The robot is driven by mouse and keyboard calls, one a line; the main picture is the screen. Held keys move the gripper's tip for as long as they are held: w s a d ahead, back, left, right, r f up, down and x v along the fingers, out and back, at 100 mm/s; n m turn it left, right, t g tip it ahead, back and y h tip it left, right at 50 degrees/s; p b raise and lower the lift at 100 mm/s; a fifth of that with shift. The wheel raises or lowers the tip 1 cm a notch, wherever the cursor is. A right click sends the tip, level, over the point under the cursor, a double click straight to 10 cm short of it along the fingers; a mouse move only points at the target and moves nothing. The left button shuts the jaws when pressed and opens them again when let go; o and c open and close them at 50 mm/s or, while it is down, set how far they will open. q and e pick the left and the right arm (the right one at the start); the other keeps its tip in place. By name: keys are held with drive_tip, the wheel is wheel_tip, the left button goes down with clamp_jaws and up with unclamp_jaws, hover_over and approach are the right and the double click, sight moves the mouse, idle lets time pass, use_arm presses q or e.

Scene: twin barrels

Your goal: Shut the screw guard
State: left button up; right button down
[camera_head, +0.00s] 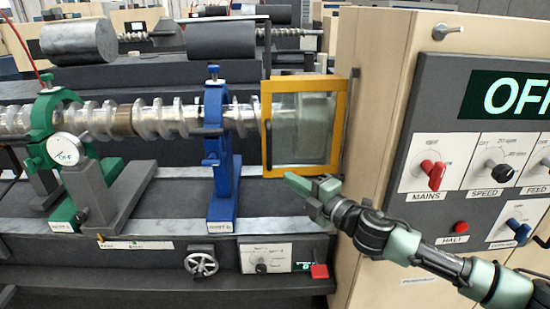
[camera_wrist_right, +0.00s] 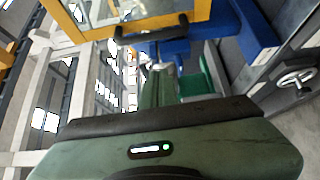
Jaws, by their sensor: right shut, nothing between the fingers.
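The screw guard (camera_head: 303,84) is a clear panel in a yellow frame, beside the beige cabinet. The right end of the metal screw (camera_head: 170,118) shows behind its pane. A dark handle (camera_head: 267,140) is on its left edge. I cannot tell whether the guard is fully shut. My right gripper (camera_head: 288,178) is shut and empty just below the guard's lower edge, pointing left. In the wrist view the yellow frame (camera_wrist_right: 195,28) and dark handle (camera_wrist_right: 150,32) lie beyond the green fingers (camera_wrist_right: 163,80). My left gripper is not in view.
A blue support (camera_head: 221,165) and a green support (camera_head: 45,125) with a dial hold the screw to the left. The control panel (camera_head: 480,150) reads OFF at the right. A handwheel (camera_head: 201,263) and red button (camera_head: 319,271) sit below.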

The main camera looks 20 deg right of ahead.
sight(269, 154)
drive_tip(key=w+a+p, duration=0.1)
drive_tip(key=w+p, duration=0.2)
drive_tip(key=w, duration=0.8)
drive_tip(key=shift+a, duration=0.15)
drive_tip(key=shift+w+a+m+t+h, duration=0.1)
drive_tip(key=shift+w+m+t+h, duration=0.3)
drive_tip(key=shift+w+h, duration=0.55)
drive_tip(key=shift+r, duration=0.2)
drive_tip(key=shift+p, duration=0.3)
